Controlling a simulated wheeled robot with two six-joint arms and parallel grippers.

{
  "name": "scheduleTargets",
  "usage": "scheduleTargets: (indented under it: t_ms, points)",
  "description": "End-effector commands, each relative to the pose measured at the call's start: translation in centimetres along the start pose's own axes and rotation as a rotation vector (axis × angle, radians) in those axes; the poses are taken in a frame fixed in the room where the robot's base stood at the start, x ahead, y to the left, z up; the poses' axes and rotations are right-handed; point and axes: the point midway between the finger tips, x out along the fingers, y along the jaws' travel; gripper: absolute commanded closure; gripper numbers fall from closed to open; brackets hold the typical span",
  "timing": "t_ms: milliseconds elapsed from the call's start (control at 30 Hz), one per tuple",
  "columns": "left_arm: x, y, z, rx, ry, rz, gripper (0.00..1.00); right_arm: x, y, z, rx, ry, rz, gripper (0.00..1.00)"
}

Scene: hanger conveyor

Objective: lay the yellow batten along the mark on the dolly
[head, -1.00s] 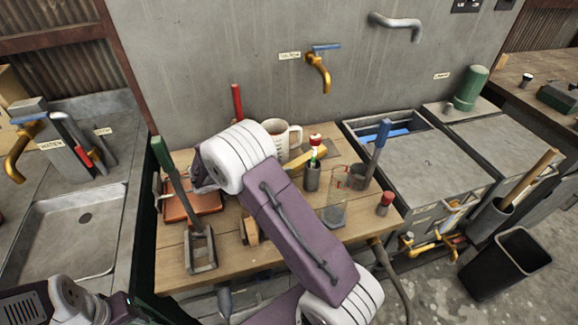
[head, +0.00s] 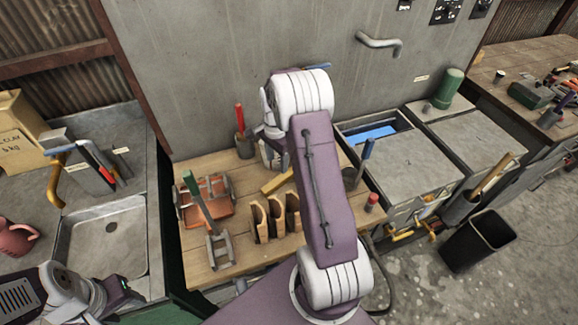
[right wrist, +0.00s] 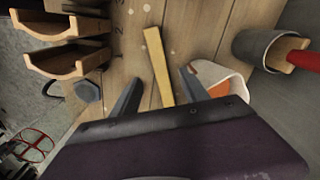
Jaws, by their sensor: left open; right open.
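The yellow batten (head: 277,181) lies on the wooden bench, partly hidden by my right arm in the head view. In the right wrist view the batten (right wrist: 157,65) runs between my right gripper's fingers. My right gripper (right wrist: 160,88) is open and points down over it; whether the fingers reach its height I cannot tell. An orange-red tray-like thing (head: 222,208) with a grey frame, likely the dolly, sits at the bench's left. I cannot make out a mark on it. My left gripper (head: 122,292) is low at the left, away from the bench, its fingers hardly visible.
A wooden slotted rack (head: 259,222) stands at the bench front. A white mug (right wrist: 232,78) is close beside the right finger. A pot with a red handle (right wrist: 255,47) stands near the wall.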

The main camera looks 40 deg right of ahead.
Motion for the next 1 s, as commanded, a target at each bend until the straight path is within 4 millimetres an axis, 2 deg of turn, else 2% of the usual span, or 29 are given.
scheduleTargets:
  t_ms: [200,467,600,700,933,967,1000]
  points:
    - [-0.4,0.0,0.0,0.0,0.0,0.0,0.52,3.2,0.2,0.2,-0.001,-0.002,0.008,0.47]
    - [-0.9,0.0,-0.1,0.0,0.0,0.0,0.52,4.9,0.2,0.2,-0.001,-0.001,0.009,0.47]
    - [-1.7,0.0,-0.2,0.0,0.0,0.0,0.52,7.6,0.3,0.4,-0.001,-0.002,0.011,0.47]
    - [-1.8,0.0,-0.2,0.0,0.0,0.0,0.52,8.9,0.3,0.4,-0.001,-0.001,0.008,0.47]
    - [-1.7,0.0,-0.2,0.0,0.0,0.0,0.52,9.3,0.2,0.4,-0.001,0.0,0.007,0.47]
    - [-1.7,0.0,-0.2,0.0,0.0,0.0,0.52,9.3,0.2,0.4,-0.001,0.0,0.007,0.5]
    - [-1.7,0.0,-0.2,0.0,0.0,0.0,0.52,9.3,0.2,0.4,-0.001,0.0,0.007,0.61]
